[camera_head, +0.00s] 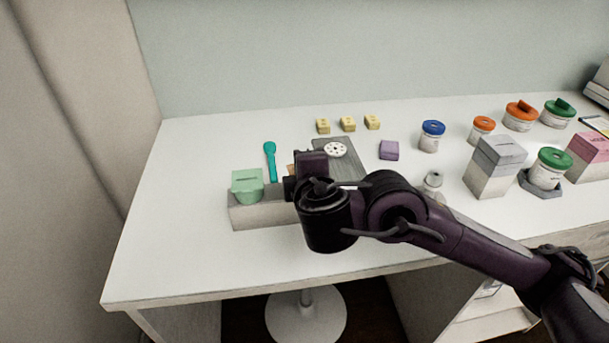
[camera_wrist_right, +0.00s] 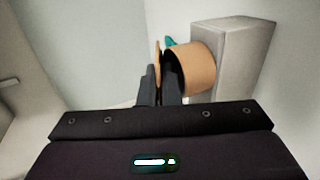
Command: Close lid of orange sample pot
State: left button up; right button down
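The orange sample pot (camera_wrist_right: 198,68) shows in the right wrist view, sideways against a pale grey block. Its thin round lid (camera_wrist_right: 157,60) stands open, edge-on, to the left of the pot's dark mouth. My right gripper (camera_wrist_right: 163,85) has its two dark fingers close together at the lid, one on the mouth side; I cannot tell whether they touch or pinch it. In the head view my right gripper (camera_head: 291,188) is over the right part of the long grey block (camera_head: 262,215), and my arm hides nearly all of the pot. My left gripper is out of view.
A green pot (camera_head: 247,186) sits on the block's left end. A teal spoon (camera_head: 270,160), yellow blocks (camera_head: 348,124), a dark grey board (camera_head: 345,170) and a purple block (camera_head: 389,150) lie behind. Lidded jars and boxes crowd the right. The table's left front is clear.

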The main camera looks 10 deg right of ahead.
jog(key=c, duration=1.6)
grip_release()
jog(key=shift+c, duration=0.2)
jog(key=shift+f, duration=0.2)
